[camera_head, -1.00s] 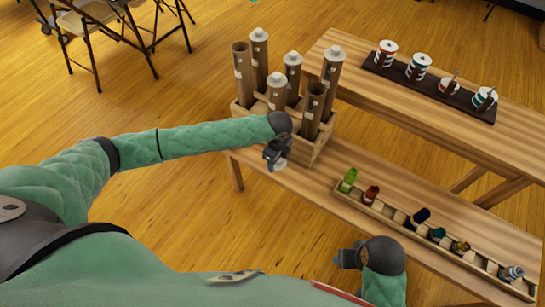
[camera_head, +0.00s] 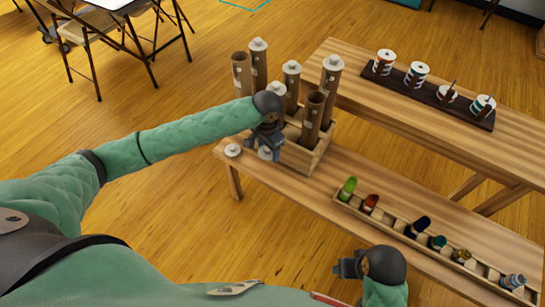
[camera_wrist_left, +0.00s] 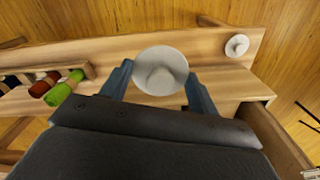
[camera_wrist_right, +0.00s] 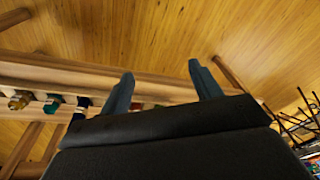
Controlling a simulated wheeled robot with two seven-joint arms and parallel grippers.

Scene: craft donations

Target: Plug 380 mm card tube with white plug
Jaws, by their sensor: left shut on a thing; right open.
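My left gripper (camera_head: 266,147) is shut on a white plug (camera_wrist_left: 161,72), a round cap with a raised knob, in front of the tube crate; the plug also shows in the head view (camera_head: 266,154). A second white plug (camera_head: 233,150) lies on the bench's left end and shows in the left wrist view (camera_wrist_left: 237,46). Upright brown card tubes stand in the crate. The back-left tube (camera_head: 241,75) and the front-right tube (camera_head: 313,118) have open tops; the others wear white caps. Tube lengths cannot be read. My right gripper (camera_head: 347,264) is open and empty, off the bench's front.
The wooden crate (camera_head: 305,158) stands on the low bench (camera_head: 330,225). A narrow wooden rack (camera_head: 395,225) with several coloured items lies to its right. A taller table (camera_head: 450,140) behind bears a dark tray (camera_head: 430,92) with several spools. Folding chairs stand back left.

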